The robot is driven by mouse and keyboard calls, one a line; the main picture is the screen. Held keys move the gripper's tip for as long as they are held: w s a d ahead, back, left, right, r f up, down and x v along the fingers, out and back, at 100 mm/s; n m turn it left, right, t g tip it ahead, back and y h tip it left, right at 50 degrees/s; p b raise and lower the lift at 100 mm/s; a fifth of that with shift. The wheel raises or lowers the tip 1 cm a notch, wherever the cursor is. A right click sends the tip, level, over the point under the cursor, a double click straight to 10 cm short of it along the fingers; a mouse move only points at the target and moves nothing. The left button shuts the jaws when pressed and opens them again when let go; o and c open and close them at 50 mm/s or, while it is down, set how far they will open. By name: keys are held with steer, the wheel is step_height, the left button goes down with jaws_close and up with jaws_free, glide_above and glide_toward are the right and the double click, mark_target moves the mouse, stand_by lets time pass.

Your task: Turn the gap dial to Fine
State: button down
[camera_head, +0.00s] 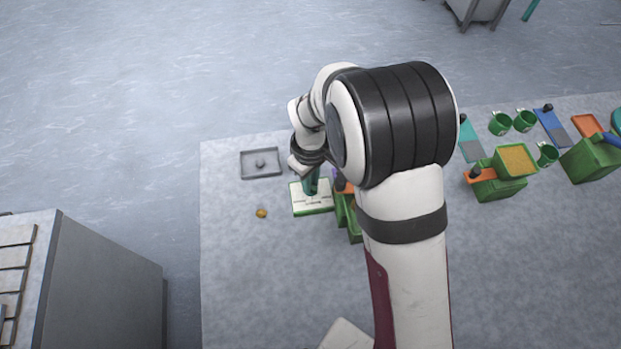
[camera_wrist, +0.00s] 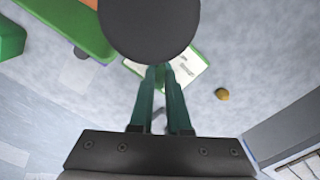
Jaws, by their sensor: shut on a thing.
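A white plate with a green edge (camera_head: 318,208) and small dark lettering lies on the table below my gripper (camera_head: 312,190). The lettering is too small to read. The plate also shows in the wrist view (camera_wrist: 189,71). My teal fingers point down at the plate, close together, with their tips (camera_wrist: 164,69) over it. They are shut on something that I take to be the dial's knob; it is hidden. A large dark round shape (camera_wrist: 150,25) covers the area beyond the tips in the wrist view. I cannot tell the dial's setting.
A green box (camera_head: 354,230) stands right beside the plate, partly behind my arm. A grey tray (camera_head: 247,174) with a small knob-like piece lies at the back left. A small yellow-brown lump (camera_head: 261,213) lies left of the plate. Green cups (camera_head: 501,124) and another green box (camera_head: 497,188) stand right.

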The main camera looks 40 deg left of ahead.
steer(key=shift+n, duration=1.6)
steer(key=c, duration=0.9)
jaws_free()
step_height(320, 180, up, 16)
steer(key=shift+f, duration=0.1)
